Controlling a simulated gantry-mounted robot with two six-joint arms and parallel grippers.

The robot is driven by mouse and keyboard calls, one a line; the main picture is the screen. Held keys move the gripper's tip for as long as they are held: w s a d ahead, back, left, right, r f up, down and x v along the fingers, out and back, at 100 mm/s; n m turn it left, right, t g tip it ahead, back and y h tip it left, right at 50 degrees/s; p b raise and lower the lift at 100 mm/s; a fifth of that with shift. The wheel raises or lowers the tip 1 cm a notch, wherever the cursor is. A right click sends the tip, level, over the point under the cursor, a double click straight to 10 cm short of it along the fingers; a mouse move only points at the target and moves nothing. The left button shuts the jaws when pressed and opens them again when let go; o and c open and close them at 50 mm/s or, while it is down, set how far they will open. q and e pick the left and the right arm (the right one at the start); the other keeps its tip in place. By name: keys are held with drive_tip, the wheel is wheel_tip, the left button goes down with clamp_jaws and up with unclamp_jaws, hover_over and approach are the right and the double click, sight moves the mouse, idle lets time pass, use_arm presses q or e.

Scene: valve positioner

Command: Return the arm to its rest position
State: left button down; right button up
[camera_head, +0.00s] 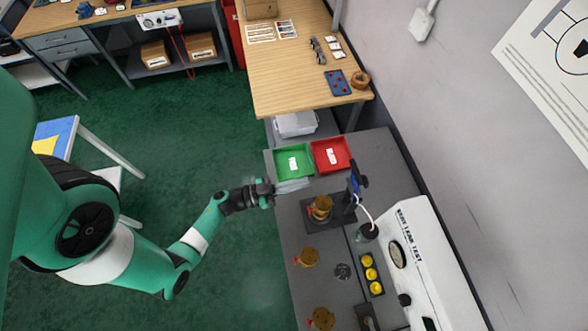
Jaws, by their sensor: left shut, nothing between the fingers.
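My left arm comes in from the left, green and white with black joints. My left gripper (290,187) is shut and empty. In the picture it lies over the left edge of the grey workbench (292,222), just below the green tray (292,162) and to the left of a brass valve part (321,206) in a dark fixture (340,207). It appears apart from the valve part. I cannot tell its height above the bench. My right gripper is not in view.
A red tray (331,154) sits beside the green one. More brass parts (308,257) (321,319) and a holder with yellow caps (369,267) stand on the bench. A white leak test unit (425,262) borders the right. Green floor (180,150) is open left of the bench.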

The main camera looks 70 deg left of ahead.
use_arm(q)
drive_tip(key=shift+s, duration=0.7)
